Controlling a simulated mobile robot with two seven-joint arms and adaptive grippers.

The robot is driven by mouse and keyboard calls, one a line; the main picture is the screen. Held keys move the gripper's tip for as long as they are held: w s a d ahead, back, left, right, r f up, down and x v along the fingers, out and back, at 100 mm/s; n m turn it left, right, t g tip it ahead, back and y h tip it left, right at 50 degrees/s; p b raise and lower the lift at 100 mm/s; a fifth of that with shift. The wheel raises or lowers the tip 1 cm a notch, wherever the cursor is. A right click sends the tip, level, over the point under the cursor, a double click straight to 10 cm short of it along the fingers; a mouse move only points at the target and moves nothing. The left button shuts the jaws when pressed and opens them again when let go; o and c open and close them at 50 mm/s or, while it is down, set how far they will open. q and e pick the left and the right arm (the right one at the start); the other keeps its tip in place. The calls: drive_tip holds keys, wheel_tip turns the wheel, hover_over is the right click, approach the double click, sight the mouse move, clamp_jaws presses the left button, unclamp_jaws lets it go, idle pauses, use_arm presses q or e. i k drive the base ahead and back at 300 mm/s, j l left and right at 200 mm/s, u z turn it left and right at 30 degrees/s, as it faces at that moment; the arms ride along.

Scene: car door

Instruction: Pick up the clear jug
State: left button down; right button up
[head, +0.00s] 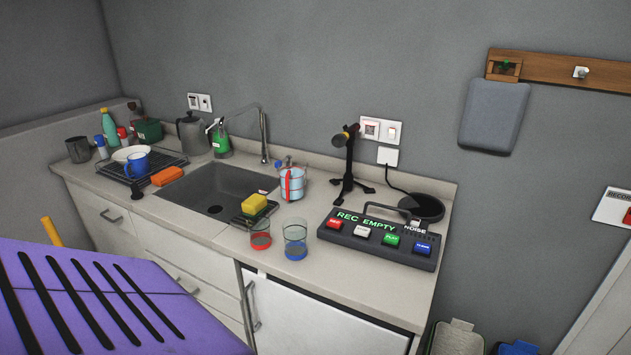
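The clear jug (298,174) stands on the counter right of the sink. It has a red handle or stripe on its front and looks bluish inside. Two clear glasses stand in front of it: one with a red base (261,236) and one with a blue base (295,240). Neither of my grippers shows in the head view.
The sink (210,190) lies left of the jug, with a tall faucet (263,137) behind. A yellow sponge (254,204) sits on a small rack at its edge. A microphone stand (348,165) and a button console (377,238) stand to the right. A purple slotted surface (150,285) fills the lower left.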

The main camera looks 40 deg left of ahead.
sight(293, 171)
drive_tip(key=u, duration=1.6)
